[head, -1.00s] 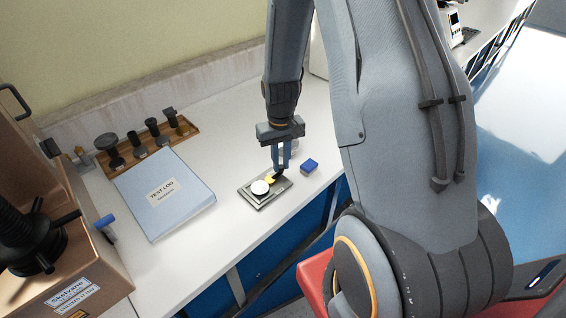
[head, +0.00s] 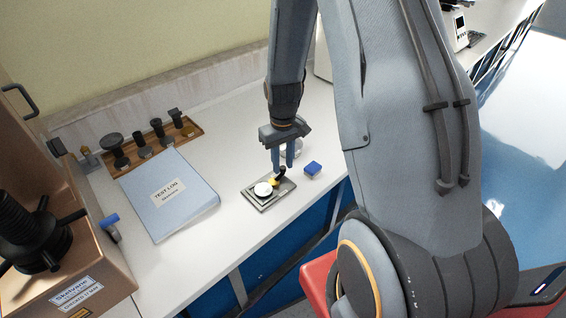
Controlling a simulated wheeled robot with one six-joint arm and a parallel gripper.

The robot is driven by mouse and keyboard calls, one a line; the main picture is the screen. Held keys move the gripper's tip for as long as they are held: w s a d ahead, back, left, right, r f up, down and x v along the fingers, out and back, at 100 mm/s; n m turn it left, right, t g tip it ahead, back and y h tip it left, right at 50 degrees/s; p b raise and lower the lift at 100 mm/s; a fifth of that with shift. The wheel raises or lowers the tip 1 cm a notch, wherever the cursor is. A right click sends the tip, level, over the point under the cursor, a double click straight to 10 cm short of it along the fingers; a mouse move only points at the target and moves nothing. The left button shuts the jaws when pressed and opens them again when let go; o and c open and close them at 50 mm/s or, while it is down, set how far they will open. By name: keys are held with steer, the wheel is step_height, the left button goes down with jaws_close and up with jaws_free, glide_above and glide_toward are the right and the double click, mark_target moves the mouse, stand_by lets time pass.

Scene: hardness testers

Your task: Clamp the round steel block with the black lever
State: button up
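The round steel block (head: 263,189), a pale disc, lies on a small grey fixture plate (head: 264,206) near the front edge of the bench. A yellow piece (head: 273,182) is beside the disc, close to its right edge; I cannot tell if it presses on it. The black lever (head: 281,173) stands up behind the yellow piece, curved at its top. My gripper (head: 283,168) points down just above the lever. Its two blue-grey fingers are apart, with a gap between them, and seem to hold nothing.
A blue test log binder (head: 170,195) lies to the left. A wooden tray (head: 190,133) with several dark parts stands at the back. A brown tester (head: 100,275) fills the left. Bare bench surrounds the fixture.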

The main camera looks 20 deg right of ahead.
mark_target(283, 167)
steer(key=shift+o, duration=0.5)
steer(key=shift+r+b, duration=0.85)
steer(key=shift+r, duration=3.05)
steer(key=s+a+r, duration=0.3)
steer(key=s+a, duration=0.1)
steer(key=s, duration=0.2)
steer(key=s+a+r+m+t, duration=0.1)
steer(key=s+a+r, duration=0.2)
steer(key=s, duration=0.4)
steer(key=shift+a, duration=0.55)
steer(key=shift+r, duration=0.1)
steer(key=shift+c, duration=0.6)
